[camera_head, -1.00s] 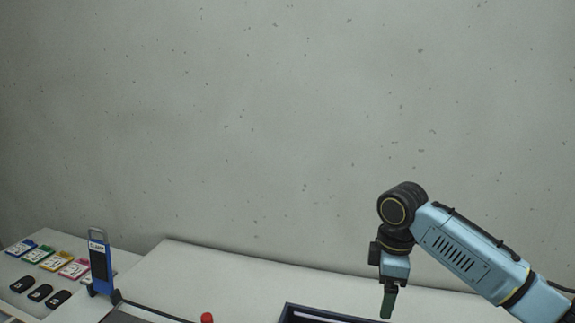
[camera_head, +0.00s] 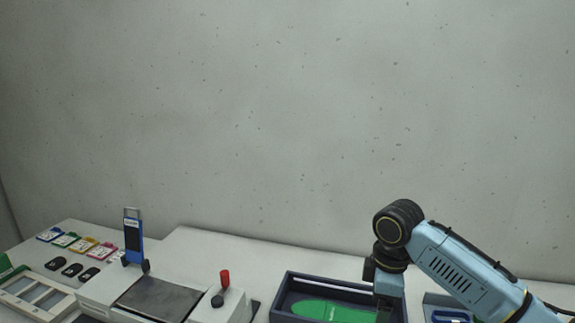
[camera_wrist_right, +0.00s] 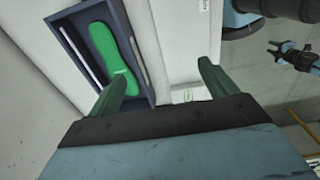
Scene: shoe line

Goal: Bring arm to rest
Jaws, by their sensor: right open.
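My right arm comes in from the right in the head view, with its wrist above the right end of a dark blue tray (camera_head: 278,300). Its fingers are hidden below the picture's edge there. In the right wrist view my right gripper (camera_wrist_right: 166,85) is open, with two green fingers apart and nothing between them. A green insole-shaped piece (camera_head: 335,311) lies in the tray. It also shows in the right wrist view (camera_wrist_right: 108,55), beyond the left finger.
A white machine with a dark plate (camera_head: 158,299) and a red knob (camera_head: 225,278) stands left of the tray. A blue upright holder (camera_head: 133,242), coloured cards (camera_head: 84,244) and black pieces (camera_head: 72,270) are further left. A blue bin (camera_head: 446,308) is at right.

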